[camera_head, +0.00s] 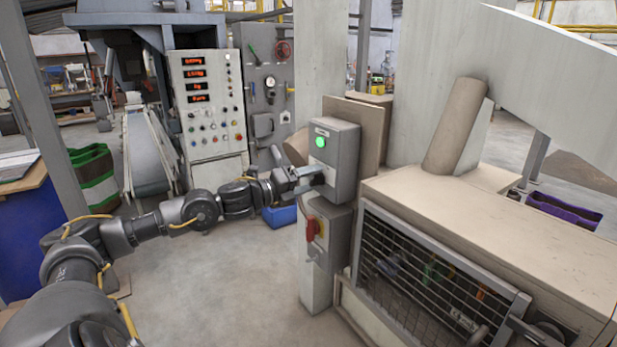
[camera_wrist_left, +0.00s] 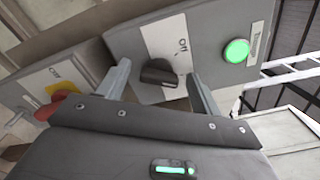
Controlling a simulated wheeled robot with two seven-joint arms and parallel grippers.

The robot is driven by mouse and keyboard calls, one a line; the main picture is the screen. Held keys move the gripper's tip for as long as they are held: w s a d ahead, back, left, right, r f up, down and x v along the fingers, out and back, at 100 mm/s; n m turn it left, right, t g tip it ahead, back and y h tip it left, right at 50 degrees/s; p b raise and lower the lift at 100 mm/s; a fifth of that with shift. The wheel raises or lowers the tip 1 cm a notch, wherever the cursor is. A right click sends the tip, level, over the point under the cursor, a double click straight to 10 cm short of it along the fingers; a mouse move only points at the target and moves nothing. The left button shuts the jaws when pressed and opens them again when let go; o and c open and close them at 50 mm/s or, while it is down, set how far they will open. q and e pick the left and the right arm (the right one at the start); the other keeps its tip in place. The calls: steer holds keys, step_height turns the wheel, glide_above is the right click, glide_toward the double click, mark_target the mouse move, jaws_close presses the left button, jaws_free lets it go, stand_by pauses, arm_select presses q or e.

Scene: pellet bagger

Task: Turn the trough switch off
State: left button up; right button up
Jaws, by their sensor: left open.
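The trough switch box (camera_head: 335,160) is a grey box on a post in the head view, with a lit green lamp (camera_head: 320,142). In the left wrist view the lamp (camera_wrist_left: 236,51) glows beside a black rotary knob (camera_wrist_left: 159,73) on a white plate. My left gripper (camera_head: 314,176) is at the front of the box. In the left wrist view its fingers (camera_wrist_left: 160,82) are apart, one on each side of the knob. I cannot tell whether they touch it. The knob is hidden behind the gripper in the head view. My right gripper is not in view.
Below is a second grey box (camera_head: 327,232) with a red handle (camera_head: 311,229), close under the left gripper. A beige machine with a wire mesh guard (camera_head: 430,270) stands at right. A control panel (camera_head: 208,105) stands behind. The floor at centre is clear.

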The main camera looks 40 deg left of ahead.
arm_select(q)
steer(key=shift+c, duration=0.2)
steer(key=c, duration=0.9)
steer(key=shift+c, duration=0.2)
